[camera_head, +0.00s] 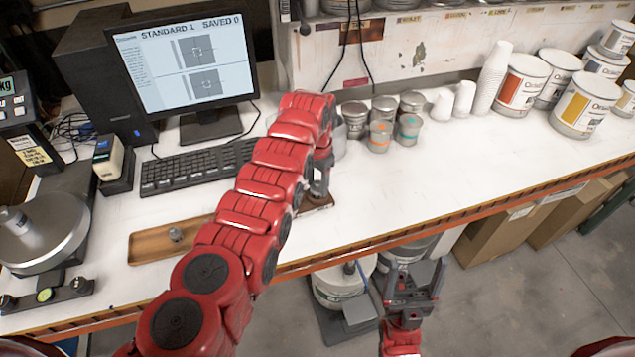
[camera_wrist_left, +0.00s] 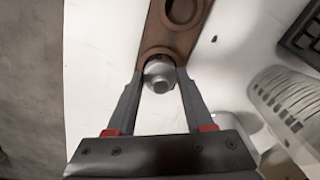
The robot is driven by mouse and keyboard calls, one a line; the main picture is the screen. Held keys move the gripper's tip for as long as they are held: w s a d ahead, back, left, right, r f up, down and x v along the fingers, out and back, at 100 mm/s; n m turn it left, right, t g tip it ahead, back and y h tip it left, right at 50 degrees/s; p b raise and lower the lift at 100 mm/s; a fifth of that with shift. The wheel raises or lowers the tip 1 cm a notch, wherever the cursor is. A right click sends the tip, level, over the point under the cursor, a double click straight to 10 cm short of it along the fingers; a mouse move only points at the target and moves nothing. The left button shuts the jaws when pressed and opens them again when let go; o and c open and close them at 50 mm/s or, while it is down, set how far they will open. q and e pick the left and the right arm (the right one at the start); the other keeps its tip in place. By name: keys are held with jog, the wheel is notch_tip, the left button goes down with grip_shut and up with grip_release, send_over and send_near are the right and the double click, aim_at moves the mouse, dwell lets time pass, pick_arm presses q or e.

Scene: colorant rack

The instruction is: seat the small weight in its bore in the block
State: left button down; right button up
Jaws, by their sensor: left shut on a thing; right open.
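The brown block lies under my left gripper near the table's front edge; a bit of it (camera_head: 318,204) shows in the head view. In the left wrist view the block (camera_wrist_left: 160,38) shows a large empty round bore and a smaller bore close to its near end. My left gripper (camera_head: 318,190) is shut on the small grey weight (camera_wrist_left: 159,77), which is at the smaller bore and partly covers it. I cannot tell how deep it sits. My right gripper (camera_head: 412,285) is open and empty, in front of the table.
A wooden tray (camera_head: 150,245) with another grey metal piece (camera_head: 176,234) lies left of my left arm. A keyboard (camera_head: 195,165) and monitor are behind. Several cans and cups (camera_head: 380,135) stand behind and right of the block.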

pick_arm(q)
jog(key=shift+c, duration=1)
grip_release()
jog(key=shift+f, duration=0.15)
notch_tip(320, 180, up, 18)
jog(key=p, duration=0.1)
jog(key=shift+f+p, duration=0.25)
jog(key=shift+p, duration=0.1)
jog(key=shift+f, duration=0.1)
